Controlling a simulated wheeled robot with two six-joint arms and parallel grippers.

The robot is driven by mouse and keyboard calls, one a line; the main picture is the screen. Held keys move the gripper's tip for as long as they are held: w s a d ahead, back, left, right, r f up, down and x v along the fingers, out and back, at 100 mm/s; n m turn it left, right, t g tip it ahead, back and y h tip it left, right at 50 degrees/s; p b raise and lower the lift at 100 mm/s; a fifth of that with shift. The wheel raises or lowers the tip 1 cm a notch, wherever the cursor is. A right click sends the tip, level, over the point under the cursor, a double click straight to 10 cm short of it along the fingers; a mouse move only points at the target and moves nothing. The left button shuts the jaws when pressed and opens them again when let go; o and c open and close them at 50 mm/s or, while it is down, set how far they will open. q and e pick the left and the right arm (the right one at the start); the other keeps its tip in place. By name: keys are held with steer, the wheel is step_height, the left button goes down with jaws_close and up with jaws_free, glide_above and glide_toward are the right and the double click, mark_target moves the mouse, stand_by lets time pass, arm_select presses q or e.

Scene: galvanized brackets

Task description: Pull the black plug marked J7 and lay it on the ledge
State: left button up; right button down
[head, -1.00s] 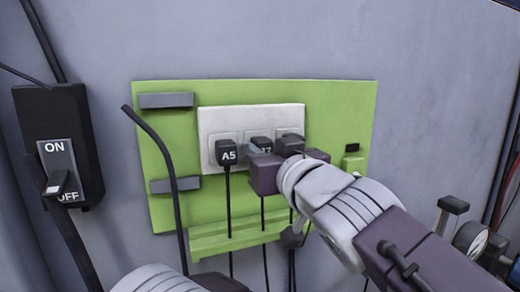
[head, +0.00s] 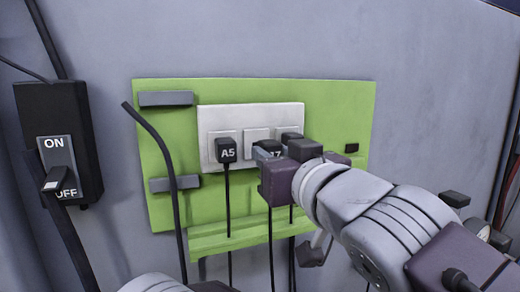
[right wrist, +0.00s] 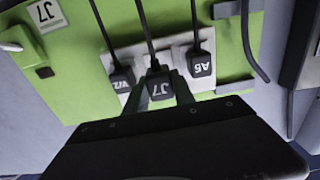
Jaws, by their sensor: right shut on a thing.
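The black plug marked J7 (head: 272,151) is held by my right gripper (head: 264,157) in front of the white socket plate (head: 250,112). The middle socket (head: 257,135) behind it shows a bare face, so the plug stands off the plate. In the right wrist view the J7 plug (right wrist: 157,86) sits between the two fingertips, with its cord running up the picture. The green ledge (head: 215,243) lies below the sockets, with cords hanging in front of it. My left gripper is not in view; only part of that arm shows at the bottom.
The plug marked A5 (head: 226,150) sits left of J7. A third black plug (head: 291,137) is seated to the right, partly hidden by my gripper. A thick black cable (head: 165,160) arches before the green panel. A switch box (head: 60,140) hangs at left.

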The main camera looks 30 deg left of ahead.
mark_target(277, 224)
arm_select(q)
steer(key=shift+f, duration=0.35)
arm_select(e)
steer(key=shift+s+d, duration=0.4)
steer(key=shift+d, duration=0.05)
steer(key=shift+s+d, duration=0.1)
steer(key=shift+d, duration=0.05)
